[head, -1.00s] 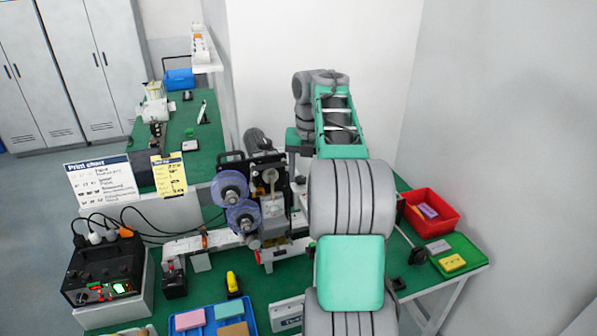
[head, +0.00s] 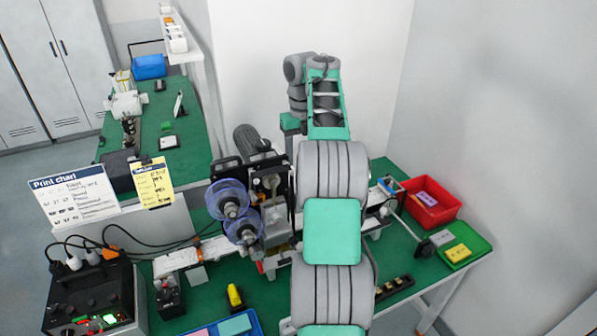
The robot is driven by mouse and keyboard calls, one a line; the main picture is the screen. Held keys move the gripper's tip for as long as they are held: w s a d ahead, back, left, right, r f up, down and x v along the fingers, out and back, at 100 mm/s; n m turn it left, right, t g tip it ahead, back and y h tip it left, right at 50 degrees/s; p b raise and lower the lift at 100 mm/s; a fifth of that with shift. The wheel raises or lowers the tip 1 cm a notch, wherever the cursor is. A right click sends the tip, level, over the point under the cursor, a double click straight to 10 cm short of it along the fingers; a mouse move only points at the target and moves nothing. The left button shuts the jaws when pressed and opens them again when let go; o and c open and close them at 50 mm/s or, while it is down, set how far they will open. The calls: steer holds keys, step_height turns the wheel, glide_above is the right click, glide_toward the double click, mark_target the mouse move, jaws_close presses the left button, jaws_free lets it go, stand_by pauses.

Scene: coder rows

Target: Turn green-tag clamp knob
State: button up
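The coder machine (head: 262,185) stands on the green bench left of my arm, with two purple-rimmed reels (head: 230,205) on its front. My arm rises through the middle of the picture and covers the machine's right part. I cannot make out a clamp knob with a green tag; it may be hidden behind my arm or too small to tell. My gripper is not visible; the far end of my arm bends away behind its own links.
A black control box (head: 90,295) with cables stands front left. A red bin (head: 432,203) and a green tray (head: 462,243) sit at right. A dark round part (head: 425,248) is beside the tray. A yellow-black item (head: 235,296) stands near a blue tray (head: 250,318).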

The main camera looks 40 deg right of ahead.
steer(key=shift+f, duration=0.75)
step_height(320, 180, down, 6)
steer(key=b, duration=0.4)
steer(key=shift+r, duration=0.1)
steer(key=shift+c, duration=0.2)
jaws_close()
